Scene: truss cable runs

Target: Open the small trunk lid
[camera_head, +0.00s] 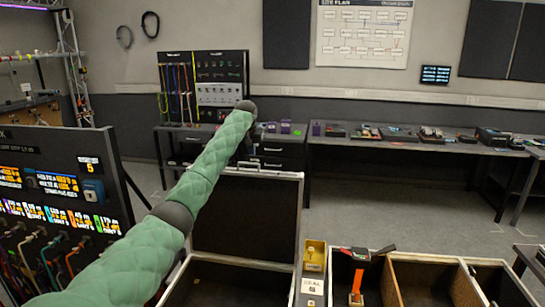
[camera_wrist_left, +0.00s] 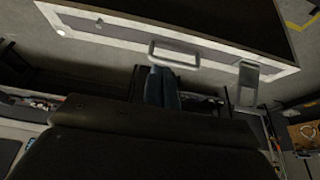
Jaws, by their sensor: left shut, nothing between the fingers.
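The small trunk (camera_head: 230,278) is at the bottom of the head view. Its lid (camera_head: 245,215) stands raised at the trunk's back, dark lining facing me and pale metal edging around it. In the left wrist view the lid's metal rim shows with a handle (camera_wrist_left: 174,55) and a latch plate (camera_wrist_left: 248,76). My left gripper (camera_wrist_left: 163,88) is shut and empty, its dark fingers close to the handle in that view; I cannot tell whether they touch. In the head view my green-sleeved left arm reaches over the trunk and largely hides the gripper. My right gripper is not in view.
Right of the trunk is an open divided case (camera_head: 428,284) with an orange-handled tool (camera_head: 358,275) standing in it. A cable panel (camera_head: 60,200) stands at the left. Benches (camera_head: 410,145) line the back wall. Floor beyond the case is clear.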

